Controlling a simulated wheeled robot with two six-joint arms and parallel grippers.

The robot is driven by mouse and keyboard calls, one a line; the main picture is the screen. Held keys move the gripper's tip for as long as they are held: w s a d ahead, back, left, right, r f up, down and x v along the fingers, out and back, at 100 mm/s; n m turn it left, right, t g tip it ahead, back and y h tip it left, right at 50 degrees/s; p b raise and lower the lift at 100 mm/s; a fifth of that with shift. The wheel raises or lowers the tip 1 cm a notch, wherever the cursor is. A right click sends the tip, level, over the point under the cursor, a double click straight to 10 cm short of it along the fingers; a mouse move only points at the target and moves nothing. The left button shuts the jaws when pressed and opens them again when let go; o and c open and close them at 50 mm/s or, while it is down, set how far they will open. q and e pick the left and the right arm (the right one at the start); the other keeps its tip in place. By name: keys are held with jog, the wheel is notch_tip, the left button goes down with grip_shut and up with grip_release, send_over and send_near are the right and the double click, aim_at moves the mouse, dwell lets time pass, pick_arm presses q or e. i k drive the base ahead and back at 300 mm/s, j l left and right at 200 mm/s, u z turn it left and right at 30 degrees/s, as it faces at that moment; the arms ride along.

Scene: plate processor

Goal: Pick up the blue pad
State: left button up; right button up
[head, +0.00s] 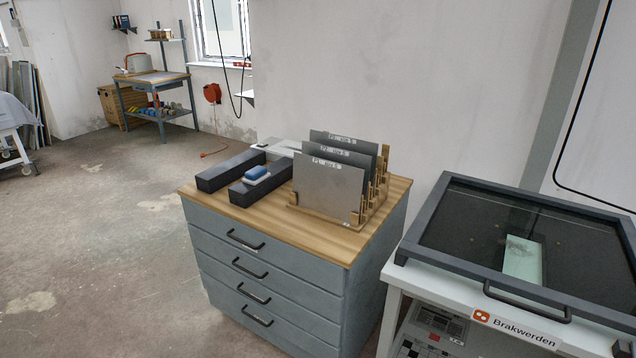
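The blue pad (256,172) is a small block, blue on top with a paler lower part. It rests on a dark grey block (243,194) on the wooden top of a drawer cabinet (213,202). Nothing touches the pad from above. Neither my left nor my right gripper shows in the head view.
A second dark bar (222,172) lies behind the pad's block. A wooden rack (322,217) holds upright metal plates (330,185) to its right. A machine with a dark framed glass lid (470,225) stands at right. Open floor (110,240) lies left of the cabinet.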

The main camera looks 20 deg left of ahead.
aim_at(256, 176)
jog(key=i+j, duration=0.15)
jog(key=j, duration=0.3)
jog(key=i+j+z, duration=0.1)
jog(key=j, duration=0.35)
jog(key=i+j, duration=0.15)
jog(key=j, duration=0.3)
jog(key=i+j+z, duration=0.1)
jog(key=j, duration=0.4)
